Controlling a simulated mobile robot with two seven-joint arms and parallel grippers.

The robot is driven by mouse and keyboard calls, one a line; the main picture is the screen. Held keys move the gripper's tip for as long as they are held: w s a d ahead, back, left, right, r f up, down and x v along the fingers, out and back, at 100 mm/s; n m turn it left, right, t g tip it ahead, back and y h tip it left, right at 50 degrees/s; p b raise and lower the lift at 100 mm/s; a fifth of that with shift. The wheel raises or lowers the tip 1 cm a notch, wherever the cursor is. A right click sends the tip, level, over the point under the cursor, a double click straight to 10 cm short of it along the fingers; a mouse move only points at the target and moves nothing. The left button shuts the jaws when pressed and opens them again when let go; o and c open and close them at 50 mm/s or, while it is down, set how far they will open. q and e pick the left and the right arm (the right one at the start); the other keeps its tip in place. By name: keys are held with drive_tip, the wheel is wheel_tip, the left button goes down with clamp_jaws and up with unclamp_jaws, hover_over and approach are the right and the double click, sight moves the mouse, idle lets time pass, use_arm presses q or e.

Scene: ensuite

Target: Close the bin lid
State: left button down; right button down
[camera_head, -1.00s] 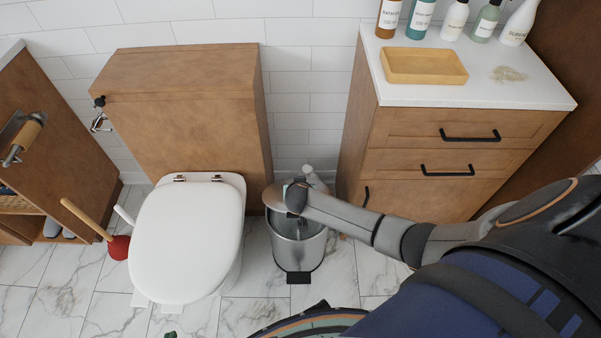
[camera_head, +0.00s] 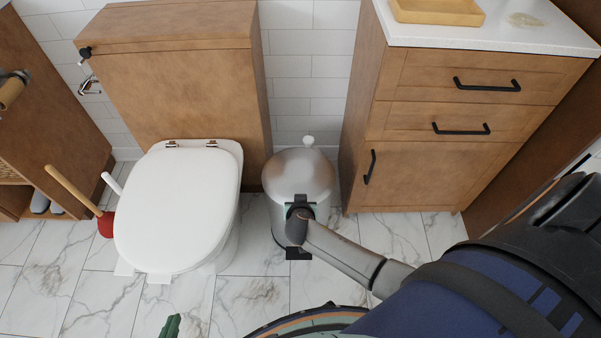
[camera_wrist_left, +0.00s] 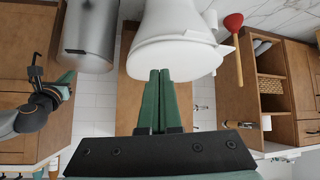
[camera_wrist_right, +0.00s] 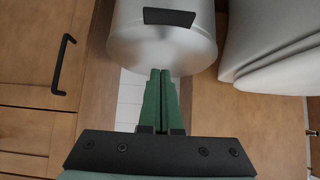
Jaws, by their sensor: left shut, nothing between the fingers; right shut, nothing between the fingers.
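The silver cylindrical bin (camera_head: 283,222) stands on the floor between the toilet and the vanity. Its domed lid (camera_head: 300,172) lies down over the top in the head view, with no opening showing. My right gripper reaches over the front of the bin, its fingers mostly hidden by my wrist there. In the right wrist view the right gripper (camera_wrist_right: 160,75) is shut and empty, with the bin (camera_wrist_right: 160,45) just beyond its tips. My left gripper (camera_head: 172,326) barely shows at the bottom edge; it is shut and empty in the left wrist view (camera_wrist_left: 160,75), away from the bin (camera_wrist_left: 90,35).
The white toilet (camera_head: 180,205) stands close left of the bin. A wooden vanity (camera_head: 440,130) with black handles is close right. A red plunger (camera_head: 104,224) is on the floor at left. Marble floor is clear in front of the bin.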

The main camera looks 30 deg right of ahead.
use_arm(q)
drive_tip(key=w+r+m+t+h+b, duration=0.15)
drive_tip(key=w+r+t, duration=0.25)
drive_tip(key=r, duration=0.4)
drive_tip(key=w+r+m+t+b, duration=0.15)
drive_tip(key=w+r+t, duration=0.25)
drive_tip(key=r, duration=0.4)
drive_tip(key=s+r+m+t+h+b, duration=0.2)
drive_tip(key=s+r+m+h, duration=0.1)
drive_tip(key=r, duration=0.6)
drive_tip(key=s+d+r+m+t+h+b, duration=0.1)
drive_tip(key=s+r+m+t+h+b, duration=0.2)
drive_tip(key=r+h, duration=0.4)
drive_tip(key=shift+s+r+m+h, duration=0.35)
drive_tip(key=shift+s+r+m, duration=0.35)
drive_tip(key=shift+s+r, duration=0.3)
drive_tip(key=shift+f+b, duration=0.15)
drive_tip(key=shift+b, duration=0.15)
